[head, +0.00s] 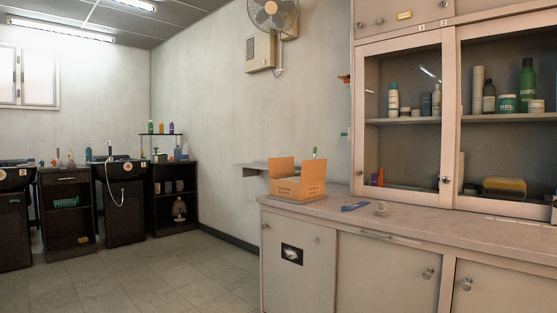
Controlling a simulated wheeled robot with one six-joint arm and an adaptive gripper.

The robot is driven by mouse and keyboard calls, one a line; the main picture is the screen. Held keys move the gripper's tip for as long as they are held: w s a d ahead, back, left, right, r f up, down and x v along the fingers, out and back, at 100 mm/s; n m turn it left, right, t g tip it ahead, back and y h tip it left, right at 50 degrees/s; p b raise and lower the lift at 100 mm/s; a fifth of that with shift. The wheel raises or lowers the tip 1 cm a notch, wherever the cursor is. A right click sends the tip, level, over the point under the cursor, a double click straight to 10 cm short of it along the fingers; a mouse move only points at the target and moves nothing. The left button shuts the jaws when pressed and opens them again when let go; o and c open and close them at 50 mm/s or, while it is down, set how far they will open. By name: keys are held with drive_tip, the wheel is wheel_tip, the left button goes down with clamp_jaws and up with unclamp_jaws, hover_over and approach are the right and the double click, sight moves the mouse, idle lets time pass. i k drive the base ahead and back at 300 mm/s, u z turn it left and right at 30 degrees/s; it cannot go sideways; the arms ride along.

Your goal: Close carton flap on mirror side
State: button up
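An open cardboard carton (297,190) stands on the left end of the pinkish-grey counter (400,213). Two of its flaps stand up: a left flap (281,167) and a right flap (313,170). The inside of the carton and any flaps on its far side cannot be made out. No mirror is clearly visible, so I cannot tell which flap is on the mirror side. My gripper is not in view.
A small blue item (354,207) and a small pale object (381,208) lie on the counter right of the carton. A glass-fronted cabinet (449,120) rises behind the counter. A wall shelf (256,167) is behind the carton. The tiled floor (170,275) is clear at left.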

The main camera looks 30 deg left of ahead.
sight(314, 169)
drive_tip(key=u, duration=0.5)
drive_tip(key=i, duration=0.85)
drive_tip(key=u, duration=0.45)
drive_tip(key=k, duration=0.35)
drive_tip(key=u, duration=0.8)
drive_tip(key=i, duration=1.15)
drive_tip(key=z, duration=0.8)
drive_tip(key=i, duration=0.8)
drive_tip(key=z, duration=0.75)
